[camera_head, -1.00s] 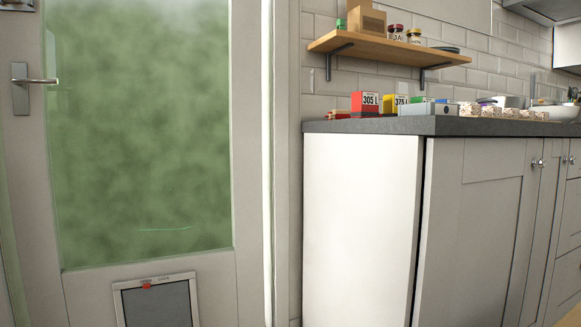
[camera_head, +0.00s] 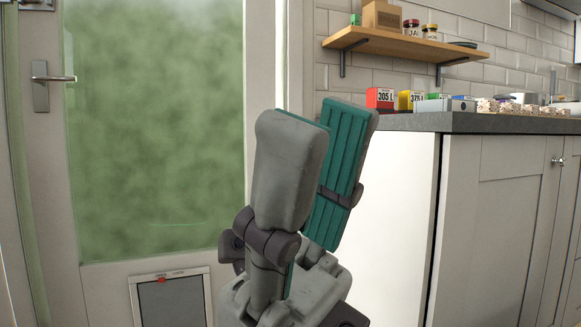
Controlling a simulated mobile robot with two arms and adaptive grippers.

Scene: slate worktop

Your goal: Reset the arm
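My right gripper (camera_head: 322,128) stands upright in the lower middle of the head view, in front of the door edge and the white end of the cabinet. It has two grey fingers with ribbed green pads. The fingers stand apart with nothing between them, so it is open and empty. Its arm below is cut off by the bottom edge of the picture. My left gripper is not in view.
The slate worktop (camera_head: 470,123) on the right holds a red box (camera_head: 380,98), a yellow box (camera_head: 405,101) and several other items. A wooden shelf (camera_head: 400,44) hangs above. The door (camera_head: 100,275) with its handle (camera_head: 40,80) is at left.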

